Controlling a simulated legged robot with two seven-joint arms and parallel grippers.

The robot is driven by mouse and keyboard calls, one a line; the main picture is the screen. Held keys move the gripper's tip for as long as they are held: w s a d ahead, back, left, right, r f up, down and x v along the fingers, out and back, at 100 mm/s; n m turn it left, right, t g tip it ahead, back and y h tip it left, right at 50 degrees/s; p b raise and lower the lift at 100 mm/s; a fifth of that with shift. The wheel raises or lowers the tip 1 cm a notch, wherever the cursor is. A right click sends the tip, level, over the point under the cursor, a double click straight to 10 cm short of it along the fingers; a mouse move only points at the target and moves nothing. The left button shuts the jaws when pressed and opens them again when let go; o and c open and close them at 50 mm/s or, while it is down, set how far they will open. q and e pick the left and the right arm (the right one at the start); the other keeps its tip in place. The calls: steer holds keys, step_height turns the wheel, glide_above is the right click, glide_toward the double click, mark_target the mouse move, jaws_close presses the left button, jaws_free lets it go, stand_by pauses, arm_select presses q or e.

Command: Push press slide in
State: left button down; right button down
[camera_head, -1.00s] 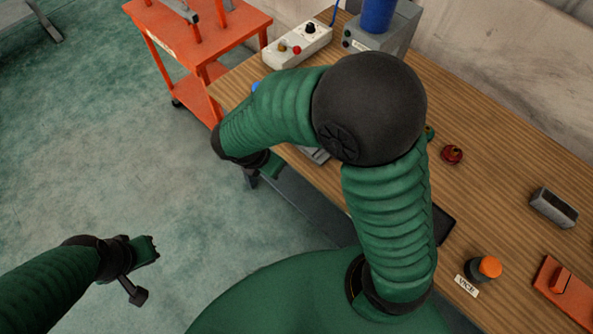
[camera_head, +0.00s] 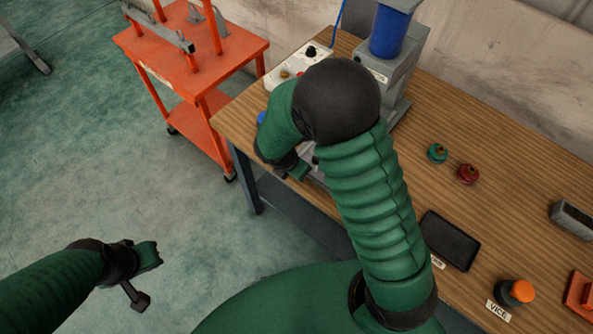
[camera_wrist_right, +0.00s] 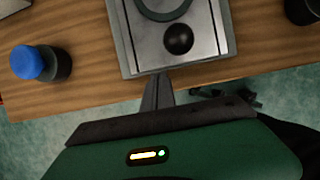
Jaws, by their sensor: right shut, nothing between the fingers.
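The press (camera_head: 395,72) is a grey machine with a blue cylinder at the back of the wooden bench; my right arm hides much of it. Its slide (camera_wrist_right: 149,42), a metal plate with a black ball knob (camera_wrist_right: 178,39), shows in the right wrist view, sticking out to near the bench's front edge. My right gripper (camera_wrist_right: 158,80) is shut and empty, its fingertips just in front of the slide's front edge; whether they touch is unclear. It also shows in the head view (camera_head: 300,172), partly hidden. My left gripper (camera_head: 152,255) hangs over the floor, away from the bench.
A blue button (camera_wrist_right: 28,63) stands left of the slide. A white control box (camera_head: 285,72) sits by the press. Green (camera_head: 437,153) and red (camera_head: 468,174) knobs and a black tray (camera_head: 450,241) lie right. An orange cart (camera_head: 205,75) stands left of the bench.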

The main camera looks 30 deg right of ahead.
steer(key=shift+w+a, duration=0.1)
steer(key=shift+a, duration=0.05)
steer(key=shift+w+d, duration=0.1)
steer(key=shift+d, duration=0.1)
steer(key=w+d+p, duration=0.2)
steer(key=d+p, duration=0.1)
steer(key=d, duration=0.2)
steer(key=w+d+p, duration=0.2)
steer(key=d+p, duration=0.1)
steer(key=d, duration=0.3)
steer(key=w+d+p, duration=0.2)
steer(key=d+p, duration=0.1)
steer(key=d, duration=0.2)
steer(key=shift+w+d+r, duration=0.1)
steer(key=shift+w+d, duration=0.15)
steer(key=shift+d, duration=0.1)
steer(key=shift+w+d, duration=0.15)
steer(key=shift+d, duration=0.2)
steer(key=shift+w+r, duration=0.1)
